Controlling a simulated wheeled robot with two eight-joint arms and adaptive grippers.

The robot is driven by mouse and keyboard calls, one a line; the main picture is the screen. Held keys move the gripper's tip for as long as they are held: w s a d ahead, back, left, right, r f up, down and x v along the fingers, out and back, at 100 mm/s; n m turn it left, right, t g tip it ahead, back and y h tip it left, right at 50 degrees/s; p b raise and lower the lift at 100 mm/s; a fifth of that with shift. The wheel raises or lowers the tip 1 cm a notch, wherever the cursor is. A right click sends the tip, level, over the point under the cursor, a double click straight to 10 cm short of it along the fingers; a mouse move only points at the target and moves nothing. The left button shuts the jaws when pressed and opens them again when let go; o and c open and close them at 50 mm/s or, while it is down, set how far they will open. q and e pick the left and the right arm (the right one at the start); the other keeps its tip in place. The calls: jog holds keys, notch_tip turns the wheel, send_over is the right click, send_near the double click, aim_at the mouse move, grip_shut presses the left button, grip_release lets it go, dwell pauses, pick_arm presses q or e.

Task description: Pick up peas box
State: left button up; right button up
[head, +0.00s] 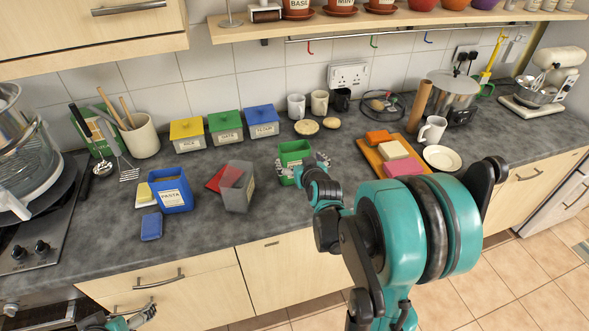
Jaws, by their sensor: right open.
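The gripper hides the box's lower right part. My left gripper (133,319) shows only partly at the bottom left edge, below the counter front and far from the box.
A grey box (238,190) with a red flap and a blue PASTA box (172,192) stand to the left. Lidded yellow, green and blue boxes (224,128) stand behind. A wooden board (372,155) with coloured blocks lies to the right. The counter (255,220) is clear in front.

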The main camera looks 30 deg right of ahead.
jog(key=x, duration=0.2)
jog(key=b+x, duration=0.1)
jog(key=x, duration=0.1)
jog(key=shift+a, duration=0.2)
jog(key=shift+w+d+f, duration=0.15)
jog(key=shift+w+f, duration=0.05)
jog(key=shift+w, duration=0.2)
jog(key=shift+s+r, duration=0.1)
jog(key=c, duration=1.3)
jog(key=shift+c, duration=0.2)
